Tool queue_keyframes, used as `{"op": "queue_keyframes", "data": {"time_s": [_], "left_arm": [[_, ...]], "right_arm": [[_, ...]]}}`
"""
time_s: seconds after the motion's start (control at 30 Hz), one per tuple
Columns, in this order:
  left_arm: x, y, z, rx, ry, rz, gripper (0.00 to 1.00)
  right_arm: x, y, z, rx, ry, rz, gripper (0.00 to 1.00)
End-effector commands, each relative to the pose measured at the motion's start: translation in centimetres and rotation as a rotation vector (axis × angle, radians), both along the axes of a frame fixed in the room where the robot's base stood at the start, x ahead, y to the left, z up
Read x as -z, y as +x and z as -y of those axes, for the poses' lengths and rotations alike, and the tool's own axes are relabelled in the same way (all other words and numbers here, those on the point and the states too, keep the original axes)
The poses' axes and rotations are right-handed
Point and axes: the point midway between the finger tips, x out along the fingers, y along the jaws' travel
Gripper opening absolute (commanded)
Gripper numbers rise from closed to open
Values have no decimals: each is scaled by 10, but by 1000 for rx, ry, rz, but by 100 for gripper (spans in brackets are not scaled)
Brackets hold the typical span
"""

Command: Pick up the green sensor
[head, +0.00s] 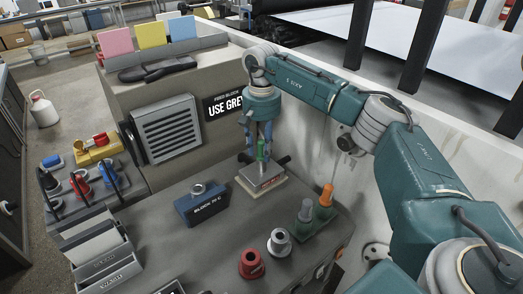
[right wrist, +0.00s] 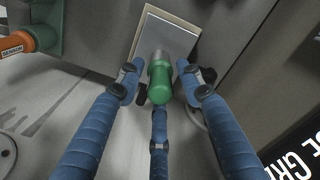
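The green sensor (head: 261,149) stands about upright over a metal plate block (head: 268,184) on the machine top. In the right wrist view the green sensor (right wrist: 160,82) is between the blue fingers, with the plate (right wrist: 170,37) beyond it. My right gripper (head: 260,138) reaches down around the sensor. In the right wrist view my right gripper (right wrist: 158,85) has its fingers spread, with gaps visible at the left and right of the sensor. Contact by the near finger is unclear. The sensor's lower end is partly hidden. My left gripper is not in view.
An orange sensor (head: 326,195) stands in a holder to the right, beside a grey-green holder (head: 305,211). A blue block (head: 202,205), a white ring piece (head: 279,243) and a red one (head: 251,264) stand nearer. A wall panel (head: 229,105) rises behind.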

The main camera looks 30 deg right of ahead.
Motion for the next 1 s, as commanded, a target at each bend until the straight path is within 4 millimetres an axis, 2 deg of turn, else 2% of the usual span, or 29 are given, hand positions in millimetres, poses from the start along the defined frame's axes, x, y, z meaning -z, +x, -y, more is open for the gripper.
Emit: {"op": "queue_keyframes", "data": {"time_s": [0.03, 0.13, 0.17, 0.67, 0.87, 1.0], "left_arm": [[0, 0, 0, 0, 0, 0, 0], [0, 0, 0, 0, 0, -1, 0], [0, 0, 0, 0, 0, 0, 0], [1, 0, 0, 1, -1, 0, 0], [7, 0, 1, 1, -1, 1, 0], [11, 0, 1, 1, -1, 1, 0]], "right_arm": [[0, 0, 0, 0, 0, 0, 22], [0, 0, 0, 0, 0, 0, 2], [0, 0, 0, 0, 0, 0, 0], [-6, 0, 0, 0, 0, 0, 0], [-29, 1, 0, 0, 1, 4, 0], [-56, 1, -1, -1, 1, 4, 0]]}}
